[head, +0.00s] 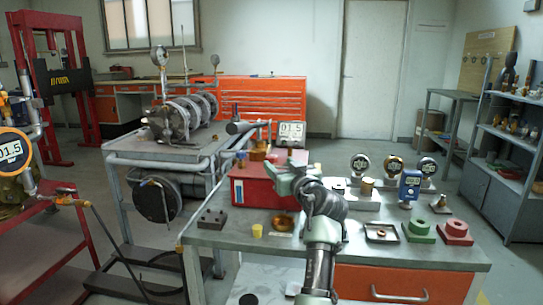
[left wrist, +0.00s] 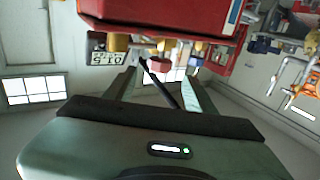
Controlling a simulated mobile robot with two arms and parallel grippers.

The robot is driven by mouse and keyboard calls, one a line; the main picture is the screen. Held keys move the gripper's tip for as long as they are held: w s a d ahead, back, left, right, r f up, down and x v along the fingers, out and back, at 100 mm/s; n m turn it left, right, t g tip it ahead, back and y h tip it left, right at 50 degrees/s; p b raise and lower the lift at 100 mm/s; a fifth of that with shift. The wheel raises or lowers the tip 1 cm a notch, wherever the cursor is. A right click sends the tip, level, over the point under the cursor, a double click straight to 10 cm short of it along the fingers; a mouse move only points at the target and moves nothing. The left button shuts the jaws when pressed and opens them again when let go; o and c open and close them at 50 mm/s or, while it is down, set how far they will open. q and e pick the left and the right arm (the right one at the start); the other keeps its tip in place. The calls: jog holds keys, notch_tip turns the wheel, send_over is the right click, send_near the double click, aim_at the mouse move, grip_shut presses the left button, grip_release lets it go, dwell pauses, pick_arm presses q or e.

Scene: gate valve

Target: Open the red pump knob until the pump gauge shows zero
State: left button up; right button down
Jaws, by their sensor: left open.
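The pump is a red box (head: 262,190) on the grey workbench, with brass fittings on top. Its square gauge (head: 291,133) reads 01.5; the gauge also shows upside down in the left wrist view (left wrist: 105,50). My left gripper (head: 289,170) is in front of the pump's right part and hides some of it. In the left wrist view its two fingers (left wrist: 160,78) are apart. A small red knob (left wrist: 158,66) shows between and beyond the fingertips, beside a dark rod (left wrist: 166,90). Contact cannot be told. The knob cannot be made out in the head view. My right gripper is not in view.
The workbench (head: 345,246) also carries round gauges (head: 360,163), a blue meter (head: 410,186), and green (head: 418,230) and red (head: 456,231) blocks on the right.

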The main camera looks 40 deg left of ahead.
aim_at(275, 159)
pick_arm(q)
jog(key=x, duration=0.7)
jog(key=shift+a, duration=0.15)
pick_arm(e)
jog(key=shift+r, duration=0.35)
pick_arm(q)
jog(key=shift+c, duration=0.3)
grip_shut()
jog(key=shift+w, duration=0.1)
jog(key=shift+f+g+b, duration=0.2)
jog(key=shift+g+b, duration=0.1)
jog(key=shift+b, duration=0.5)
jog(key=n+g+y+b, duration=0.1)
jog(key=n+g+b, duration=0.2)
jog(key=g+b, duration=0.1)
jog(key=shift+r+y, duration=0.2)
jog(key=shift+y, duration=0.2)
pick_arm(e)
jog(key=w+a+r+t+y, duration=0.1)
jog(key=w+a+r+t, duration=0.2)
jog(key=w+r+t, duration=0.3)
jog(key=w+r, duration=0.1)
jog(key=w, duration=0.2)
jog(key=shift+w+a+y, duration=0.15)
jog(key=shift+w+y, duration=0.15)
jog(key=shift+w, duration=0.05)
